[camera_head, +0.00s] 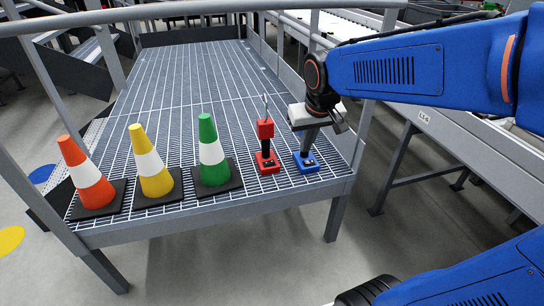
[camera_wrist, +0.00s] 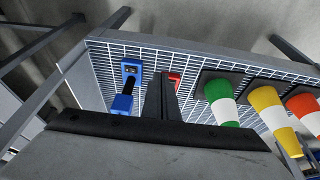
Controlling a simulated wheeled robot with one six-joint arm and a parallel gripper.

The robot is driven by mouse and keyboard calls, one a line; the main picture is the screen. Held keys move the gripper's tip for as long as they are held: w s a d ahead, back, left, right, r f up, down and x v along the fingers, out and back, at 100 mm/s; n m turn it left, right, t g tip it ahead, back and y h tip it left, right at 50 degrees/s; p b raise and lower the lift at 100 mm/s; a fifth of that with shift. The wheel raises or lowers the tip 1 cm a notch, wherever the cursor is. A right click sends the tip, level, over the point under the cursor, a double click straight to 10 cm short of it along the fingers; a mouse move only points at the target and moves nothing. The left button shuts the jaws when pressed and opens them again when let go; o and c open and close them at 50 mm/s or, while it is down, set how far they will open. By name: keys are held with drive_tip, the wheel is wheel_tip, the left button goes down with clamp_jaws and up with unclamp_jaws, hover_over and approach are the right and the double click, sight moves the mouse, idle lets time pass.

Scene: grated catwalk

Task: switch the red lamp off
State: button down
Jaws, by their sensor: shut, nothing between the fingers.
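The red lamp (camera_head: 265,132) stands upright on the catwalk, with a red head, a dark stem, a red base and a thin pale rod on top. I cannot tell whether it is lit. In the wrist view the red lamp (camera_wrist: 175,78) is mostly hidden behind my fingers. My gripper (camera_head: 306,150) is shut and empty, pointing down to the right of the red lamp, in front of the blue lamp's base. The fingers of my gripper (camera_wrist: 160,76) also show in the wrist view. I cannot tell whether they touch anything.
A blue lamp (camera_head: 306,163) stands right of the red one; its head (camera_wrist: 122,103) shows in the wrist view. Green (camera_head: 211,150), yellow (camera_head: 151,165) and orange (camera_head: 86,175) cones stand to the left. Railings (camera_head: 365,130) edge the grated catwalk (camera_head: 180,85), which is clear behind.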

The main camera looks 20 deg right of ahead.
drive_tip(key=w+a+f, duration=0.2)
drive_tip(key=w+f, duration=0.1)
drive_tip(key=w, duration=0.6)
drive_tip(key=w+a+f, duration=0.3)
drive_tip(key=w, duration=0.6)
drive_tip(key=shift+w+f+g, duration=0.15)
drive_tip(key=shift+f+g, duration=0.15)
hover_over(272, 161)
drive_tip(key=s, duration=0.1)
drive_tip(key=f, duration=1.1)
drive_tip(key=shift+a+f, duration=0.25)
drive_tip(key=shift+f, duration=0.15)
drive_tip(key=shift+d+f, duration=0.1)
drive_tip(key=shift+f, duration=0.75)
